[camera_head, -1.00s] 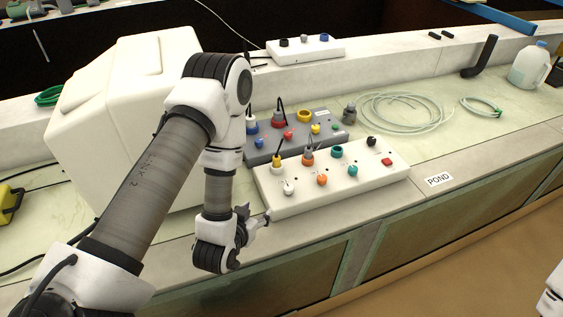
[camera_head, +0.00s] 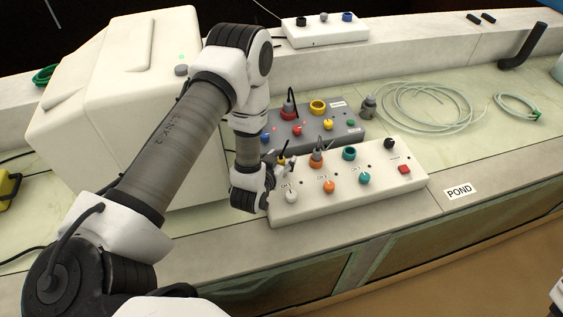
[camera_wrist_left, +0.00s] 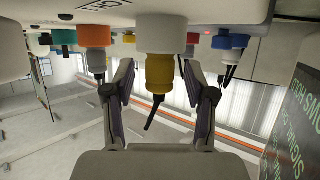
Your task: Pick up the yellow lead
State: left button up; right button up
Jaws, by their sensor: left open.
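The yellow lead (camera_head: 282,161) stands plugged in the left end of the white front box (camera_head: 382,190), partly hidden by my gripper in the head view. In the left wrist view, which looks upside down, the yellow lead (camera_wrist_left: 160,74) has a yellow body and a thin black cable end. My left gripper (camera_head: 280,165) is at the box's left end, close to the lead. In the wrist view its open fingers (camera_wrist_left: 158,88) stand on either side of the lead with gaps between.
A white knob (camera_head: 291,196) is in front of the lead, and an orange socket with a grey plug (camera_head: 317,158) is to its right. A grey box (camera_head: 345,133) with a red plug (camera_head: 289,112) lies behind. A big white case (camera_head: 130,120) stands left. Coiled tubing (camera_head: 425,108) lies right.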

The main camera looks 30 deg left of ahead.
pick_arm(q)
jog(key=shift+s+r, duration=0.1)
jog(key=shift+s+d+r, duration=0.1)
jog(key=shift+s+r, duration=0.05)
jog(key=shift+s, duration=0.05)
jog(key=c, duration=1)
grip_shut()
